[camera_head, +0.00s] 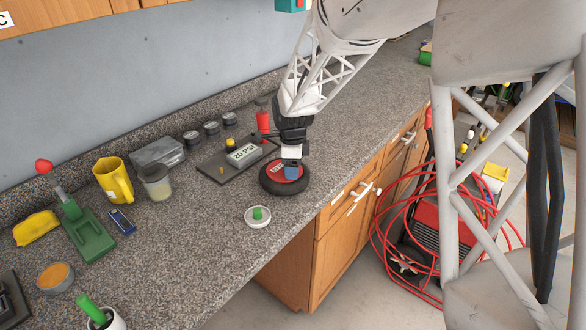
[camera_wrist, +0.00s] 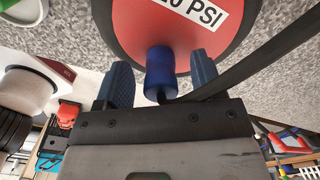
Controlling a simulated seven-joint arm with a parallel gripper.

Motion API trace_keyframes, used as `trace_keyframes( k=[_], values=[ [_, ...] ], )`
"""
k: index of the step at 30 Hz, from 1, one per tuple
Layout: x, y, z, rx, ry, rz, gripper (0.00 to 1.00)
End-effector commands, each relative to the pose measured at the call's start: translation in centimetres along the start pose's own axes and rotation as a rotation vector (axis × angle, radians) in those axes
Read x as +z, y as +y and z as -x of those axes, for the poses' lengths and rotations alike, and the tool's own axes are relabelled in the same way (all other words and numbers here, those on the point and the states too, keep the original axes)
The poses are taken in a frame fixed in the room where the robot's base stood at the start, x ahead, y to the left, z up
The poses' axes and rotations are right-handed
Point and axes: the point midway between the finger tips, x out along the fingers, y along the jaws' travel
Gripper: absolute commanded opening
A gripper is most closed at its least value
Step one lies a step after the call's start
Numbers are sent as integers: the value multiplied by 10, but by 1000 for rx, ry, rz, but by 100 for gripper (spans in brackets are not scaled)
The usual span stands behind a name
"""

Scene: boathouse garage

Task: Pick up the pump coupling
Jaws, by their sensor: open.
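A blue cylinder (camera_wrist: 160,68), which looks like the pump coupling, shows in the wrist view against a red disc (camera_wrist: 130,25) with a white PSI label. My gripper (camera_wrist: 161,62) is open, with one dark blue finger on each side of the cylinder and a visible gap on both sides. In the head view my gripper (camera_head: 291,171) is low over the black-rimmed red disc (camera_head: 270,178) on the counter. The cylinder cannot be told apart from my fingers there. A black hose runs near its base in the wrist view.
A white round piece with a green knob (camera_head: 258,216) stands in front. A yellow mug (camera_head: 113,180) and clear jar (camera_head: 156,182) are further left. The counter's front edge is close on the right.

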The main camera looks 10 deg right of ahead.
Motion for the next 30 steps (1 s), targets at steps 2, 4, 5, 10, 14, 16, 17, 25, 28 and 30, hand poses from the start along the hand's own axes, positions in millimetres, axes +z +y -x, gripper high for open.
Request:
trace_keyframes(
  k=[2, 4, 5, 10, 14, 16, 17, 25, 28, 30],
  values=[
    [0, 0, 0, 0, 0, 0, 62],
    [0, 0, 0, 0, 0, 0, 62],
    [0, 0, 0, 0, 0, 0, 62],
    [0, 0, 0, 0, 0, 0, 62],
    [0, 0, 0, 0, 0, 0, 59],
    [0, 0, 0, 0, 0, 0, 48],
    [0, 0, 0, 0, 0, 0, 44],
    [0, 0, 0, 0, 0, 0, 5],
    [0, 0, 1, 0, 0, 0, 5],
    [0, 0, 1, 0, 0, 0, 5]
  ],
)
